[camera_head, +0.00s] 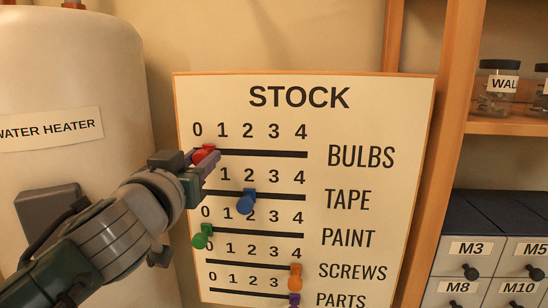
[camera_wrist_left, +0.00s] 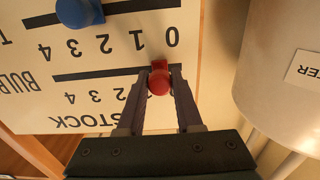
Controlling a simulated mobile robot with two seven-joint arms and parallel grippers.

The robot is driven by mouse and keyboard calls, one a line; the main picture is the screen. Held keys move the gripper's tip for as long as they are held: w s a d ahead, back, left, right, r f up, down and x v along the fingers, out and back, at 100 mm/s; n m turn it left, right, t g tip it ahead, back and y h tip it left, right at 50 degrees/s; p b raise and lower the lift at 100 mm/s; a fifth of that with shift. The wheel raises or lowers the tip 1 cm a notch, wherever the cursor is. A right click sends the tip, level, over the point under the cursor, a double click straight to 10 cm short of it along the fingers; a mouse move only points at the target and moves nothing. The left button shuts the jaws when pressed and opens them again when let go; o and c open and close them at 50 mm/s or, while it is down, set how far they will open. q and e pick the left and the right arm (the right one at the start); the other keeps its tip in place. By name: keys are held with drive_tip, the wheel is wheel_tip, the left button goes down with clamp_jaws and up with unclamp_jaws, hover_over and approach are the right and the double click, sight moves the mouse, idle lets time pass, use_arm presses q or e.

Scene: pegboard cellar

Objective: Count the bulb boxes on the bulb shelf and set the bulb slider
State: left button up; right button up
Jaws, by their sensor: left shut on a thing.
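The STOCK board (camera_head: 205,95) stands upright ahead, with slider rows numbered 0 to 4. The bulb slider is a red knob (camera_head: 204,154) on the top track, labelled BULBS, at or very near 0. My left gripper (camera_head: 209,160) reaches in from the left and is shut on this knob. In the left wrist view, which is upside down, the red knob (camera_wrist_left: 159,82) sits between my two fingertips. The fingers partly cover the numbers by it. No bulb boxes or bulb shelf are in sight. My right gripper is not in view.
Other knobs are blue (camera_head: 246,203) on TAPE at about 2, green (camera_head: 202,237) on PAINT at 0, and orange (camera_head: 296,276) on SCREWS near 4. A water heater (camera_head: 75,75) stands left; drawers (camera_head: 472,252) and a jar shelf (camera_head: 510,127) stand right.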

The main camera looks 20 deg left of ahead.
use_arm(q)
drive_tip(key=shift+w+d+b, duration=0.2)
drive_tip(key=shift+d+b, duration=0.1)
drive_tip(key=shift+d, duration=0.45)
drive_tip(key=shift+w+d+b, duration=0.15)
drive_tip(key=shift+d+b, duration=0.1)
drive_tip(key=shift+d, duration=0.5)
drive_tip(key=shift+w+d+f+b, duration=0.1)
drive_tip(key=shift+w+d+b, duration=0.1)
drive_tip(key=shift+d+b, duration=0.45)
drive_tip(key=shift+w+d+b, duration=0.2)
drive_tip(key=shift+d, duration=0.8)
drive_tip(key=o, duration=1.4)
drive_tip(key=shift+s, duration=0.25)
approach(246, 153)
drive_tip(key=shift+p+v, duration=0.45)
drive_tip(key=shift+v, duration=1.65)
drive_tip(key=shift+d, duration=0.1)
